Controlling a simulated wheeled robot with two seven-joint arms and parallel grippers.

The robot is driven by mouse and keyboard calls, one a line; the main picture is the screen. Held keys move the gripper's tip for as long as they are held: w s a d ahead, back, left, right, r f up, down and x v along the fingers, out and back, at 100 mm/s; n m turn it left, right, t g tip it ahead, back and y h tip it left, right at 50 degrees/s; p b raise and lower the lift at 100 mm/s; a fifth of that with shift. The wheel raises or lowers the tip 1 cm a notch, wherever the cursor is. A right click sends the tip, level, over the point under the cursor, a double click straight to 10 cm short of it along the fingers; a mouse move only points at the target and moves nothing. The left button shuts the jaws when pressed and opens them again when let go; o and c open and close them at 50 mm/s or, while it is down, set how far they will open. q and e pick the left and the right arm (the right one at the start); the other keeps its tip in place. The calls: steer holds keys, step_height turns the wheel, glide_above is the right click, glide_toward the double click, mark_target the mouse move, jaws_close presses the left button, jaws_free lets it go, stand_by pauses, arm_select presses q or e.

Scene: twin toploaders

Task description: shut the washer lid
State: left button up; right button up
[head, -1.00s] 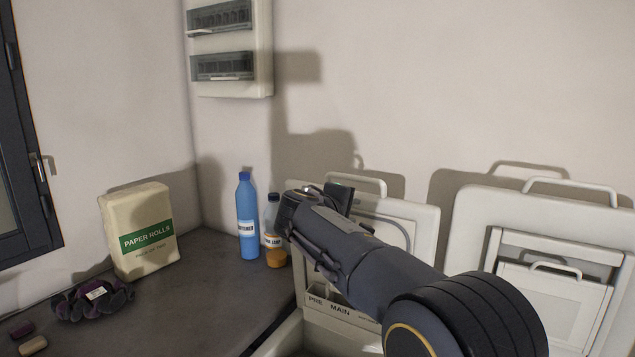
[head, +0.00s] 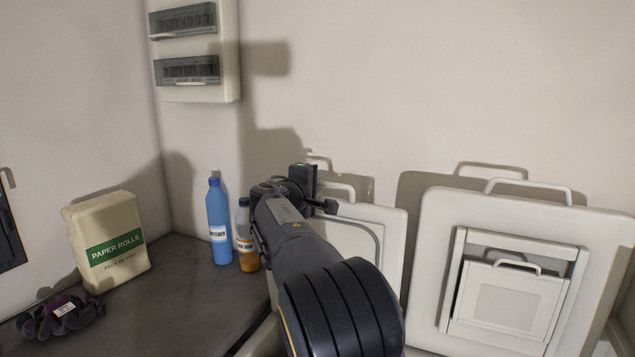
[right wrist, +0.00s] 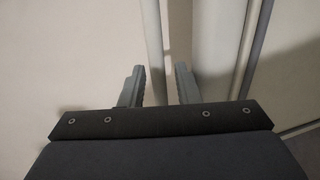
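The left raised lid (head: 393,235), cream with a bar handle (head: 338,187) on top, stands open against the wall; my right arm covers much of it. A similar raised lid (head: 425,265) stands to the right, with a framed panel on its inner face. Which is the washer's is not readable now. My right gripper (head: 308,183) is at the left lid's upper left in the head view, its fingertips hidden there. In the right wrist view its two fingers (right wrist: 160,78) are apart, with pale upright edges (right wrist: 180,35) beyond them; contact cannot be told. My left gripper is out of view.
On the dark counter (head: 185,295) left of the lids stand a blue bottle (head: 219,225), an amber-filled bottle (head: 248,258), a paper rolls pack (head: 107,240) and dark gloves (head: 58,318). A breaker box (head: 195,50) hangs on the wall. The wall is close behind both lids.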

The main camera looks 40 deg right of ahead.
jaws_close()
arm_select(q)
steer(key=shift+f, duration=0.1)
